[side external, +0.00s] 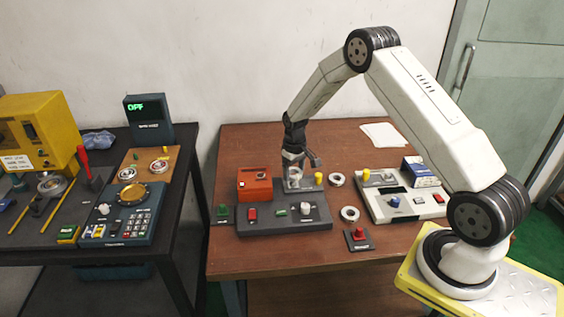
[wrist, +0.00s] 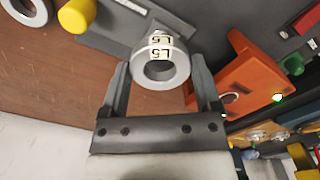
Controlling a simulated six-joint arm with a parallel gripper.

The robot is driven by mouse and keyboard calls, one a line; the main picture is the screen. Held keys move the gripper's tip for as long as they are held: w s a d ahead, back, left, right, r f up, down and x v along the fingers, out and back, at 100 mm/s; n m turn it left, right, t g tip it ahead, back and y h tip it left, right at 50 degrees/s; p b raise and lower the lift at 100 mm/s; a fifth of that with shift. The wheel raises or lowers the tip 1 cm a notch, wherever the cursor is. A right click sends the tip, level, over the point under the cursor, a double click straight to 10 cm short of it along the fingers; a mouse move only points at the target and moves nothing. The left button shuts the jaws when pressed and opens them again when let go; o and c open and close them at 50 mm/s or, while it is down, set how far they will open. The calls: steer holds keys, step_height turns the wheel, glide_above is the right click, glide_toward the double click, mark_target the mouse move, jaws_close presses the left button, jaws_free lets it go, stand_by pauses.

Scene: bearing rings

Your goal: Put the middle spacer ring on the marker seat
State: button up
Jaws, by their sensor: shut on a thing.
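My gripper (wrist: 160,66) is shut on a pale metal spacer ring (wrist: 147,79), with one finger on each side of it. Labels reading "L5" show at the ring's upper side in the wrist view. In the side view my gripper (side external: 295,171) is over the grey plate at the back of the dark console, beside the orange box. The ring is small and mostly hidden there. I cannot tell whether it touches the plate, or which part is the marker seat. Two other rings lie on the brown table, one farther back (side external: 336,174) and one nearer (side external: 350,207).
The orange box (side external: 255,188) stands close to the left of my gripper. A yellow knob (side external: 318,178) stands close to its right. The dark console (side external: 270,227) has buttons along its front. A white panel (side external: 405,209) is at the right.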

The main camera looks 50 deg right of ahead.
steer(key=shift+f, duration=1.65)
stand_by(1.7)
steer(key=o, duration=1.3)
steer(key=shift+c, duration=0.2)
steer(key=shift+r, duration=0.15)
steer(key=shift+r, duration=3.6)
